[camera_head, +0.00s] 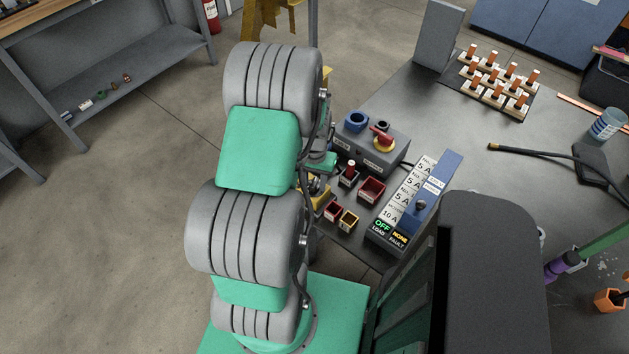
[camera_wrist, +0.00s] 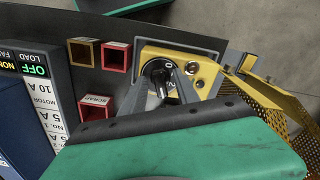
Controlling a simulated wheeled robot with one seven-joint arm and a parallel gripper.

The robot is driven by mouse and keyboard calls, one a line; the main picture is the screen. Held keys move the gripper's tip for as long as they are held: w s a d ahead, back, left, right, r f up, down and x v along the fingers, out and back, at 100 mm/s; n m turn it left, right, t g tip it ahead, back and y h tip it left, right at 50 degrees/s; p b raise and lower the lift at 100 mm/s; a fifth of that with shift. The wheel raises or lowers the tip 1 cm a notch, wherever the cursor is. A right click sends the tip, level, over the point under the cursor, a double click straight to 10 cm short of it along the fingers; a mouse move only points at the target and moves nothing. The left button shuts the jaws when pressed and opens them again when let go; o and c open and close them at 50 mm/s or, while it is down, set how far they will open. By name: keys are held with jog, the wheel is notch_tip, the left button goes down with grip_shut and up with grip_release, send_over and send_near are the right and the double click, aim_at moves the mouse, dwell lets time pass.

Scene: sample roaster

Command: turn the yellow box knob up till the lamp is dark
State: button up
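The yellow box (camera_wrist: 211,69) shows in the wrist view, with a round black knob (camera_wrist: 159,71) on its face. A white 0 is marked by the knob. Two small round fittings (camera_wrist: 191,67) sit to the knob's right; I cannot tell which is the lamp or whether it is lit. My gripper (camera_wrist: 160,86) is at the knob, with a grey finger on either side of it. Whether the fingers press on the knob is not clear. In the head view the yellow box (camera_head: 319,196) is mostly hidden behind my arm.
Red bins (camera_wrist: 115,56) and a yellow bin (camera_wrist: 82,52) stand left of the box. A perforated yellow guard (camera_wrist: 262,108) is on its right.

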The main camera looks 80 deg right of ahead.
aim_at(314, 183)
notch_tip(314, 183, up, 8)
jog(key=shift+f, duration=0.15)
dwell(0.3)
